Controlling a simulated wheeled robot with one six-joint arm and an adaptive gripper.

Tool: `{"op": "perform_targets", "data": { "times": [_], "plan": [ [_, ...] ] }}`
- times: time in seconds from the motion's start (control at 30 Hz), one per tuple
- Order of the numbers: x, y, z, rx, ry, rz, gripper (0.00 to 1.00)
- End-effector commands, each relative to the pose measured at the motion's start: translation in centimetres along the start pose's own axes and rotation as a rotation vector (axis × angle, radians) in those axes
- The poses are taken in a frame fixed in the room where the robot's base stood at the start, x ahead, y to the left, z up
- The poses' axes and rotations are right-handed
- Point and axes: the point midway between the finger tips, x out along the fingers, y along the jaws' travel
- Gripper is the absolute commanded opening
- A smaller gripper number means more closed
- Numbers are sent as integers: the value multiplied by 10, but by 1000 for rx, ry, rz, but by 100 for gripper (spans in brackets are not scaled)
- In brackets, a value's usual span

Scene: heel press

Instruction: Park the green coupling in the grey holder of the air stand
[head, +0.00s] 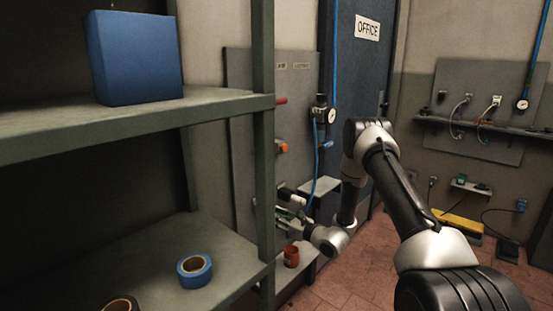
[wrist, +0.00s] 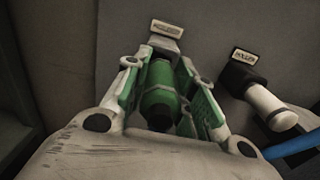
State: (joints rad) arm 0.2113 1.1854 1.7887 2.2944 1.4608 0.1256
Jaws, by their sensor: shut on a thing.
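The green coupling (wrist: 157,95) is between the fingers of my gripper (wrist: 158,68) in the wrist view, and the gripper is shut on it. Its far end points toward the air stand's grey panel (wrist: 215,35). A grey piece (wrist: 160,44), which looks like the grey holder, sits under a pale label just beyond the fingertips. I cannot tell whether the coupling touches it. In the head view my gripper (head: 288,207) is small and low before the stand's panel (head: 240,125), partly behind the shelf post, and the coupling is hard to make out.
A dark bracket (wrist: 236,80) with a white cylinder (wrist: 270,106) and a blue hose (wrist: 295,146) is close to the right of my gripper. A green-grey shelf (head: 130,125) holds a blue box (head: 137,58) and blue tape (head: 194,270). A red-brown cup (head: 291,256) stands below.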

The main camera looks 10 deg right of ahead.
Motion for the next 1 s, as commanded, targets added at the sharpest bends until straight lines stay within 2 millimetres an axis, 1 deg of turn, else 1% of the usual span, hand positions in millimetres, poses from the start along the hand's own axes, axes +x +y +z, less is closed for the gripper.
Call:
{"op": "perform_targets", "data": {
  "times": [1.0],
  "plan": [
    [20,0,0,-1,0,0,0]
  ]
}}
